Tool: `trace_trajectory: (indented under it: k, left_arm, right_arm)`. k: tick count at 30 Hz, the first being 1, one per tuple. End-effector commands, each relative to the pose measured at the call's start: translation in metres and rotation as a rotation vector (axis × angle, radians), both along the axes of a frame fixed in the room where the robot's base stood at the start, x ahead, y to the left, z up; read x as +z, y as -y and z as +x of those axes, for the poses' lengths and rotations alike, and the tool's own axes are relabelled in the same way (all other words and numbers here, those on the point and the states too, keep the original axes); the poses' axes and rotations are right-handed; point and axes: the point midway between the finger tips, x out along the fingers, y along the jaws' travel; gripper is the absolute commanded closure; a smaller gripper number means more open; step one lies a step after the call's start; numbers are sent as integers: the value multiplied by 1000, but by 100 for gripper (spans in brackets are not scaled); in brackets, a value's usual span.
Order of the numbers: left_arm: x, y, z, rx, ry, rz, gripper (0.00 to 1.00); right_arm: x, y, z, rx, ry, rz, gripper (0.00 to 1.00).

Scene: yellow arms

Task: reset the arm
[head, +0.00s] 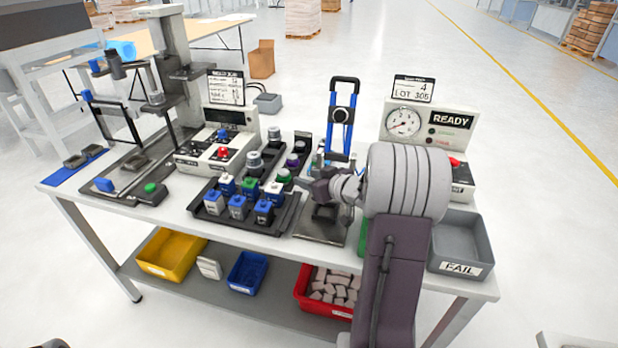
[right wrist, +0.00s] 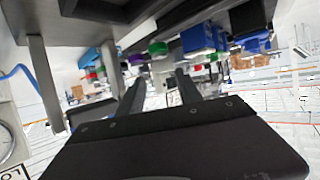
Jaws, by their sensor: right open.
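My right arm (head: 392,250) reaches in from the lower right over the bench. Its gripper (head: 318,188) is beside the right end of the dark tray, in front of the blue-handled press (head: 343,115) and above a metal base plate (head: 318,228). In the right wrist view the two dark fingers of this gripper (right wrist: 160,86) stand apart with nothing between them. That view is rolled over, with the bench at the top. My left gripper is not in view.
The dark tray (head: 238,222) holds several coloured-top parts. A READY gauge box (head: 430,125) and a grey FAIL bin (head: 460,241) stand at the right. A tester (head: 218,146) stands at the left. Yellow (head: 171,256), blue (head: 248,272) and red (head: 304,297) bins sit below.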

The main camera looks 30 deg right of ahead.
Motion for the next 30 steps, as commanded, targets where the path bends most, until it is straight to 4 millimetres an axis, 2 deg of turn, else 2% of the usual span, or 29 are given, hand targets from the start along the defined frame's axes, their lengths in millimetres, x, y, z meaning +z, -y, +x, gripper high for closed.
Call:
trace_trajectory:
  k: [10, 13, 14, 16, 18, 21, 22, 24, 26, 30]
  left_arm:
    - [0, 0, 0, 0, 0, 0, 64]
    - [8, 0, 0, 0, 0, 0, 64]
    - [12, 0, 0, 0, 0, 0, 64]
    - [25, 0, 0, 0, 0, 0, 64]
    - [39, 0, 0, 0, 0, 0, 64]
    - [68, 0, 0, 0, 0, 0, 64]
    - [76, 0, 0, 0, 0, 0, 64]
    - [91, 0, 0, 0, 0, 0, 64]
    - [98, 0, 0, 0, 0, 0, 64]
    - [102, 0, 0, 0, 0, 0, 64]
  right_arm:
    - [0, 0, 1, 1, -1, 0, 58]
    - [9, -17, 7, 38, 2, -3, 58]
    - [16, -27, 12, 61, 6, -6, 58]
    - [38, -63, 22, 138, 21, -18, 58]
    - [62, -108, 30, 217, 39, -15, 58]
    - [95, -172, 32, 237, 19, 17, 58]
    - [98, -184, 28, 215, -10, 19, 58]
    - [89, -202, 10, 138, -127, 10, 58]
    - [68, -207, -17, 67, -263, -2, 58]
    - [10, -202, -99, -57, -611, -10, 58]
